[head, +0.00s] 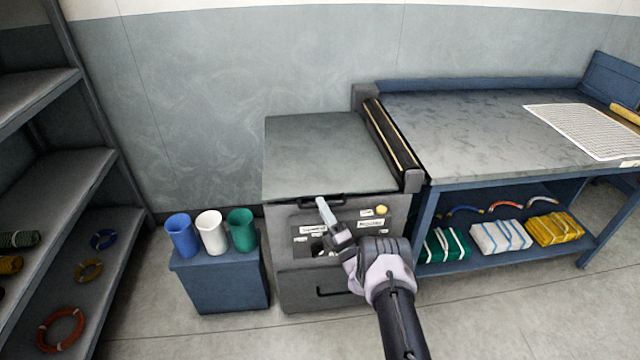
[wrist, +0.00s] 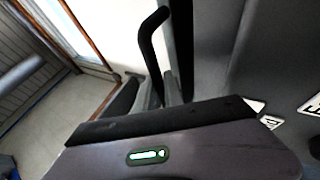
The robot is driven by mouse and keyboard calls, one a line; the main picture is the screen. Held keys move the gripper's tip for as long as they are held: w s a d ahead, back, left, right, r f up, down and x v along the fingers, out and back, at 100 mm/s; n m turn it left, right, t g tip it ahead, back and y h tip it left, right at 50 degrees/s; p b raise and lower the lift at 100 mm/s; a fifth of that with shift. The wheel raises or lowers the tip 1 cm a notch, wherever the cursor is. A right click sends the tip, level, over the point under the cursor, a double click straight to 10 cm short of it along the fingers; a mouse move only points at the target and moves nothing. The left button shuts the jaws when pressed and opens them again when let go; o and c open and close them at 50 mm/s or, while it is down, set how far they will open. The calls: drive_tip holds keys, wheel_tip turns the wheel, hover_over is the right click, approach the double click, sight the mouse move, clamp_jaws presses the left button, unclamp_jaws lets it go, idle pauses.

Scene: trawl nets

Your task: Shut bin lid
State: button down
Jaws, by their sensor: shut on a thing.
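The grey bin (head: 285,280) stands on the floor against the wall, left of the workbench. Its flat grey lid (head: 325,150) lies about level across the top; whether a thin gap is left under its front edge I cannot tell. A dark handle (head: 340,203) runs along the front edge of the lid. My gripper (head: 322,207) reaches up in front of the bin, shut on this handle. The arm hides part of the labelled front. In the wrist view a dark bent bar (wrist: 153,40) rises beyond my gripper's body; I cannot tell what it is.
A dark roller (head: 390,140) stands along the bin's right side, joined to the blue workbench (head: 450,115). A blue box (head: 222,285) with blue, white and green cups (head: 212,232) stands close at left. Shelves (head: 55,180) line the far left. The floor in front is clear.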

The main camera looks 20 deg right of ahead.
wheel_tip(320, 180, down, 2)
drive_tip(key=shift+s+f, duration=0.1)
drive_tip(key=shift+f, duration=0.55)
drive_tip(key=c, duration=1.5)
unclamp_jaws()
drive_tip(key=shift+f, duration=0.15)
drive_tip(key=shift+o, duration=0.2)
drive_tip(key=p+v, duration=0.3)
drive_tip(key=v, duration=1.4)
drive_tip(key=shift+s, duration=0.1)
